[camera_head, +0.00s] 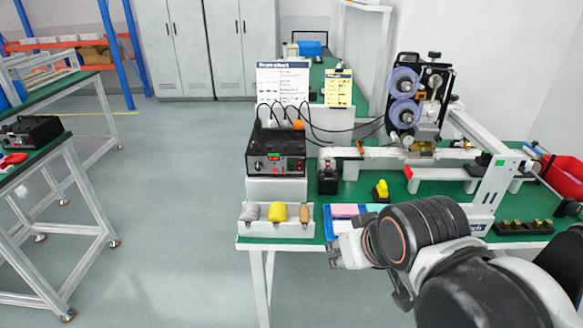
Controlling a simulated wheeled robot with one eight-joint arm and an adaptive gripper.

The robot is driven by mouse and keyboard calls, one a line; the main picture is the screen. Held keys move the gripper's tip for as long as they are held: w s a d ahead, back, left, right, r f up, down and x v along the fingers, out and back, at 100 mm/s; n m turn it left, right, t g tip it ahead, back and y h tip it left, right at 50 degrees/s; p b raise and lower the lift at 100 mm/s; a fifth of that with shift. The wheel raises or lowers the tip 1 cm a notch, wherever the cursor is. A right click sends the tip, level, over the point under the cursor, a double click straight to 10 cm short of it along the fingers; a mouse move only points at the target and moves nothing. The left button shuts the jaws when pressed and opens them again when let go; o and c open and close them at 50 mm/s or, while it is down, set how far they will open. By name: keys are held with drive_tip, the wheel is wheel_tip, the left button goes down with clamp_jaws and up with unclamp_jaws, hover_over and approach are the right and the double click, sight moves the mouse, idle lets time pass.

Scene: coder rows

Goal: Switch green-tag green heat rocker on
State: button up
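A black control box (275,145) stands on a white block at the front left of the green table, its panel facing me. The panel has a lit display and small knobs or switches. A second, similar black box (30,134) sits on the left table.
A white tray (276,230) with several rollers sits below the first box. A blue tray (343,228) lies right behind my gripper. A coder machine (403,112) and white frame stand at the right. Black cables hang above the box. The floor left of the table is clear.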

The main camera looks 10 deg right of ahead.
clamp_jaws()
idle(1.0)
